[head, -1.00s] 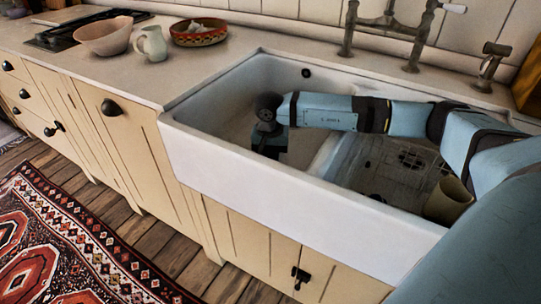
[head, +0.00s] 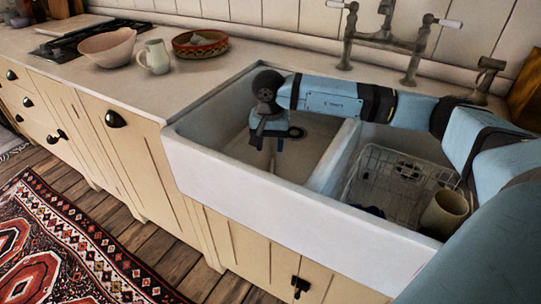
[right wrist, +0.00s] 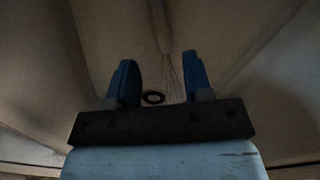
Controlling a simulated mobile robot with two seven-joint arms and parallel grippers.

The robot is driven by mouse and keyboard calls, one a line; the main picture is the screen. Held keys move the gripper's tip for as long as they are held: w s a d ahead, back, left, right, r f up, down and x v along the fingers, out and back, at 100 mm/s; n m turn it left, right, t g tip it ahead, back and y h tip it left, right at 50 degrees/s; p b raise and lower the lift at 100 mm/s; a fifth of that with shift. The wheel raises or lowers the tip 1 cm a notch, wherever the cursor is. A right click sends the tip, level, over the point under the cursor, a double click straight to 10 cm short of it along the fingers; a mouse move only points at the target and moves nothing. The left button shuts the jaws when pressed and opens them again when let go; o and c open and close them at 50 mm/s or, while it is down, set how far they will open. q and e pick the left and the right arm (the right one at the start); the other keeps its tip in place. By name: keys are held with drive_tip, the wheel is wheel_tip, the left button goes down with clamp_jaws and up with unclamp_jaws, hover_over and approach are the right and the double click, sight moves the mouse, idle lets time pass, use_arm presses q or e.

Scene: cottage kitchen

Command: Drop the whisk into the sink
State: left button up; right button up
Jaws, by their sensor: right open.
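The white double sink (head: 235,193) is set into the counter. My right gripper (head: 268,145) is over its left basin, pointing down, open with nothing between its fingers. In the right wrist view its two blue fingertips (right wrist: 160,60) are spread apart. Beyond them, the thin pale wires of the whisk (right wrist: 170,72) show faintly against the basin, close to the dark drain ring (right wrist: 153,98). The whisk looks apart from the fingers, though the view is dim. In the head view I cannot make the whisk out clearly. My left gripper is not in view.
The right basin holds a wire rack (head: 385,180) and a beige cup (head: 444,212). A tap (head: 385,38) stands behind the sink. A pink bowl (head: 107,47), a white jug (head: 154,57) and a patterned bowl (head: 200,43) stand on the counter to the left.

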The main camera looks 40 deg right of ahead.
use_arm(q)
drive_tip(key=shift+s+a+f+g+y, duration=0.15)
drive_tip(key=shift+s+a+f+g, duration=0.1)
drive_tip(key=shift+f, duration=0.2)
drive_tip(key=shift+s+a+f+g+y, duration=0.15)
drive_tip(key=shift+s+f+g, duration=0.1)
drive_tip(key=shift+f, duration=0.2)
use_arm(e)
wheel_tip(320, 180, up, 4)
drive_tip(key=shift+r, duration=0.1)
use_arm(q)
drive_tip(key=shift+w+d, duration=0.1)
